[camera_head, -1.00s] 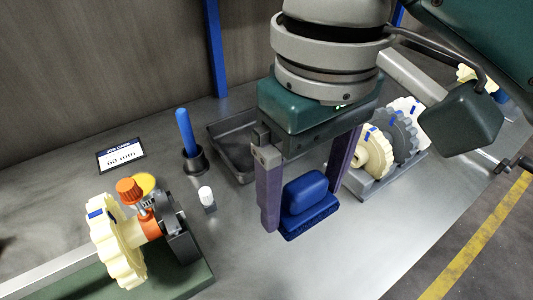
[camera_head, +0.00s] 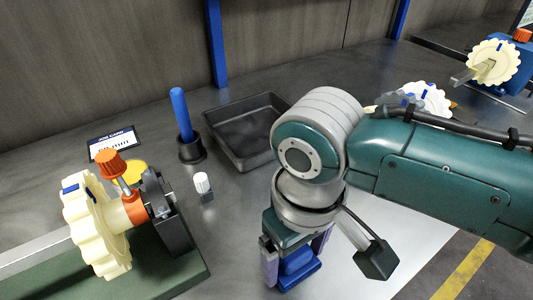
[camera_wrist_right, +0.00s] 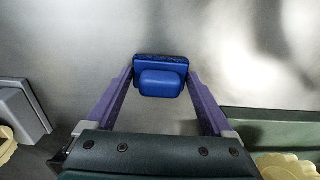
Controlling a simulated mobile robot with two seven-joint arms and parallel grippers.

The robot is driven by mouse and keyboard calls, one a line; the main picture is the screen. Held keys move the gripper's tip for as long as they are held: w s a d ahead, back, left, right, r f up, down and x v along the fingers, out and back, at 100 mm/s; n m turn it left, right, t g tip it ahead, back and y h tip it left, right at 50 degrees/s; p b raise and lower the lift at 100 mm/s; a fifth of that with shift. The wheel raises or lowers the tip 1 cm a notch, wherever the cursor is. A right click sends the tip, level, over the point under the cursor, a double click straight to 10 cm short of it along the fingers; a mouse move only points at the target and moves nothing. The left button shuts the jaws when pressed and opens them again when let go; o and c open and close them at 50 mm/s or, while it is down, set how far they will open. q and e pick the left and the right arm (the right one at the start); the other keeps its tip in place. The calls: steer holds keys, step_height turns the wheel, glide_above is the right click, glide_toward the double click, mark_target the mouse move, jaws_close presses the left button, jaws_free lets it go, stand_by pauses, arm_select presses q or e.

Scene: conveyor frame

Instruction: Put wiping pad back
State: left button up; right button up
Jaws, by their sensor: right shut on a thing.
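The wiping pad is a blue block with a rounded grip on a flat base (camera_head: 300,268). It is at the bottom of the head view, partly hidden by my right wrist. My right gripper (camera_head: 295,256) is shut on it, with a purple finger on each side. In the right wrist view the pad (camera_wrist_right: 161,83) sits between the two fingertips. I cannot tell how high it is above the bench. A dark shallow tray (camera_head: 243,135) lies empty on the bench, behind and left of the gripper. My left gripper is not in view.
A blue-handled tool stands in a dark cup (camera_head: 191,150). A small white-capped bottle (camera_head: 204,187) stands in front. A cream toothed wheel with an orange knob (camera_head: 98,225) is at left. A job card (camera_head: 111,140) lies behind it. More wheels (camera_head: 425,97) are at right.

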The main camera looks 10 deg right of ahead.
mark_target(297, 253)
steer(key=shift+f, duration=0.15)
steer(key=o, duration=1.2)
step_height(297, 253, up, 11)
steer(key=p, duration=0.3)
steer(key=shift+p, duration=0.4)
steer(key=s+t+y, duration=0.2)
steer(key=s+y, duration=0.1)
steer(key=s, duration=0.4)
steer(key=s+d+h, duration=0.1)
steer(key=d, duration=0.2)
steer(key=s+d+r+m+t+h, duration=0.1)
steer(key=s+d, duration=0.1)
steer(key=d, duration=0.1)
steer(key=s+d+r+m, duration=0.1)
steer(key=s+d, duration=0.1)
steer(key=d, duration=0.1)
steer(key=shift+s+d+r+t+h, duration=0.2)
steer(key=shift+d+t+h, duration=0.1)
steer(key=shift+h, duration=0.1)
